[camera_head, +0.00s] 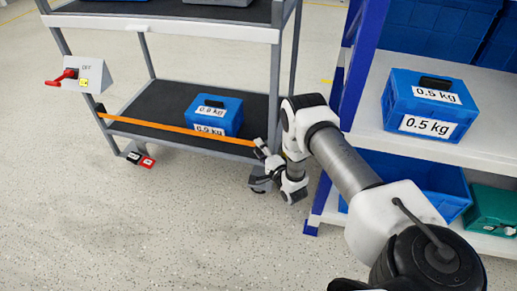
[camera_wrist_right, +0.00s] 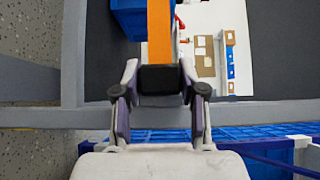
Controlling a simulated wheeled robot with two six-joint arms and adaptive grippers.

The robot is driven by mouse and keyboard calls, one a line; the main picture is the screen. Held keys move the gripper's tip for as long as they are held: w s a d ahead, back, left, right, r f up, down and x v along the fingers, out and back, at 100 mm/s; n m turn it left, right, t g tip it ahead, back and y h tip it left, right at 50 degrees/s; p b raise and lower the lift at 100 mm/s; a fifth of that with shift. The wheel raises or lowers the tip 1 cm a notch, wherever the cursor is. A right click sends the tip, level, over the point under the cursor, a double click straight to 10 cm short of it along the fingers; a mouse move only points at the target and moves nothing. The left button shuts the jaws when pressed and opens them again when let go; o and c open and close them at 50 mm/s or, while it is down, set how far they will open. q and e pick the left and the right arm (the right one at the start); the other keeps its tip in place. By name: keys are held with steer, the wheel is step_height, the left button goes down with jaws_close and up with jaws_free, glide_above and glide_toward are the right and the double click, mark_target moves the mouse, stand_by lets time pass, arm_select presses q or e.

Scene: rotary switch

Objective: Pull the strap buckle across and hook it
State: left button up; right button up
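An orange strap (camera_head: 180,129) runs from a black mount on the cart's left post across the front of the lower shelf to my right gripper (camera_head: 262,150), near the cart's right post. In the right wrist view, the strap (camera_wrist_right: 160,30) ends in a black buckle (camera_wrist_right: 160,78). The right gripper's fingers (camera_wrist_right: 159,82) are closed on both sides of this buckle. The grey cart frame (camera_wrist_right: 72,50) is close by in that view. No hook can be made out at the right post. My left gripper is not in view.
A blue box (camera_head: 215,115) labelled 0.8 kg sits on the cart's lower shelf behind the strap. A switch box (camera_head: 85,75) with a red handle is on the left. A blue-posted rack (camera_head: 355,75) with another blue box (camera_head: 430,105) stands close on the right.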

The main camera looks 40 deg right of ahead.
steer(key=o, duration=0.3)
steer(key=shift+s+d, duration=0.15)
steer(key=s+a, duration=0.1)
steer(key=s, duration=1.1)
steer(key=shift+a, duration=0.3)
steer(key=shift+w, duration=0.1)
